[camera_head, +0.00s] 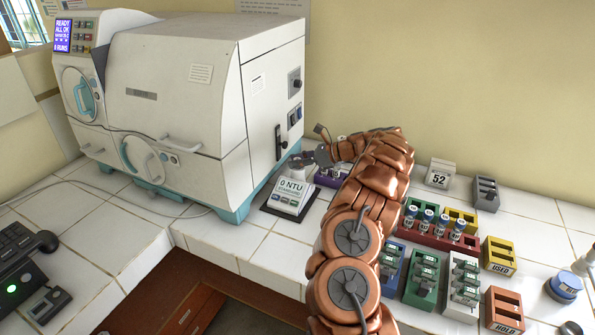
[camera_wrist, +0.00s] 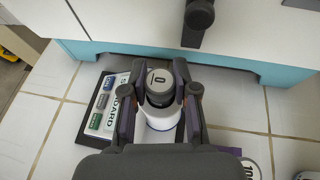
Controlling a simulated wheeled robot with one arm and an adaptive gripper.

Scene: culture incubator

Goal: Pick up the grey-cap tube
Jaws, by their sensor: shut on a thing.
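In the wrist view the grey-cap tube (camera_wrist: 160,80) shows from above, its dark grey cap marked "0" on a pale disc, with a white body below. My gripper (camera_wrist: 160,92) has one finger on each side of the cap and is shut on it. In the head view my gripper (camera_head: 308,160) is at the end of my copper arm, beside the white incubator's lower right side. The tube is too small and covered there to make out. Whether its base touches anything is hidden.
A "0 NTU" standard device (camera_head: 290,194) stands next to my gripper. The white incubator (camera_head: 190,90) is close behind. A purple rack (camera_head: 328,179) lies just right, partly behind my arm. Several coloured racks, including a yellow one (camera_head: 500,254), fill the counter's right side.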

